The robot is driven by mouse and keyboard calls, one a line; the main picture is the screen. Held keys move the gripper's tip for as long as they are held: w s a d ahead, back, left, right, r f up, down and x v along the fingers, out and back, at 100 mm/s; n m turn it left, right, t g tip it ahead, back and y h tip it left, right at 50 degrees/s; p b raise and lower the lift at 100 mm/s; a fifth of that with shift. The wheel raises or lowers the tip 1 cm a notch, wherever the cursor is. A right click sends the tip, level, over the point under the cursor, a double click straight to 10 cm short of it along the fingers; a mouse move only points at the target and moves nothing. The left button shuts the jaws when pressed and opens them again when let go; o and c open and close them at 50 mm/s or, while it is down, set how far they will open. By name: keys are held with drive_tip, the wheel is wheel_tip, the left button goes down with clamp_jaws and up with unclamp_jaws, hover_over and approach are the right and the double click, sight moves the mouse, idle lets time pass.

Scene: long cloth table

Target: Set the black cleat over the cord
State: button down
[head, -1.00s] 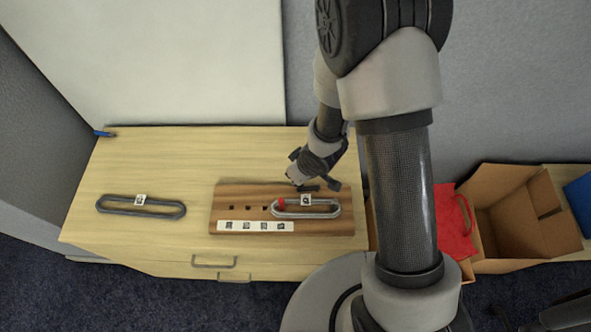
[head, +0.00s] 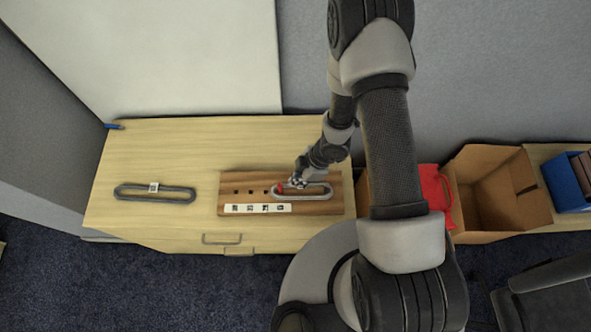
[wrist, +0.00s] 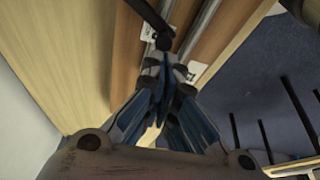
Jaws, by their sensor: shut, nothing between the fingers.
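A grey oval loop (head: 308,199) lies on the right of the brown wooden board (head: 235,181); its two long sides show as grey bars in the wrist view (wrist: 200,30). A red piece (head: 280,188) sits at its left end. My gripper (head: 297,183) is low over the loop, shut and empty. In the wrist view its fingertips (wrist: 166,62) are close by a black bar (wrist: 150,18), probably the cleat, which crosses the near grey bar. I cannot tell whether they touch. In the head view my gripper hides this bar. I cannot tell which part is the cord.
A darker grey loop (head: 155,201) lies on the table's left. The board has several holes and a white label strip (head: 258,209). To the right are a red item (head: 434,186), an open cardboard box (head: 500,195) and a blue bin (head: 565,182). The table between loop and board is clear.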

drive_tip(key=shift+s+d+r+n+p, duration=0.1)
drive_tip(key=shift+s+d+n+p, duration=0.15)
drive_tip(key=shift+n+p, duration=0.3)
drive_tip(key=shift+b, duration=0.3)
drive_tip(key=shift+w, duration=0.1)
drive_tip(key=shift+w+d+p, duration=0.2)
drive_tip(key=shift+w+p, duration=0.15)
drive_tip(key=shift+p, duration=0.5)
drive_tip(key=shift+w+d+p, duration=0.1)
drive_tip(key=shift+w+p, duration=0.2)
drive_tip(key=shift+p, duration=0.1)
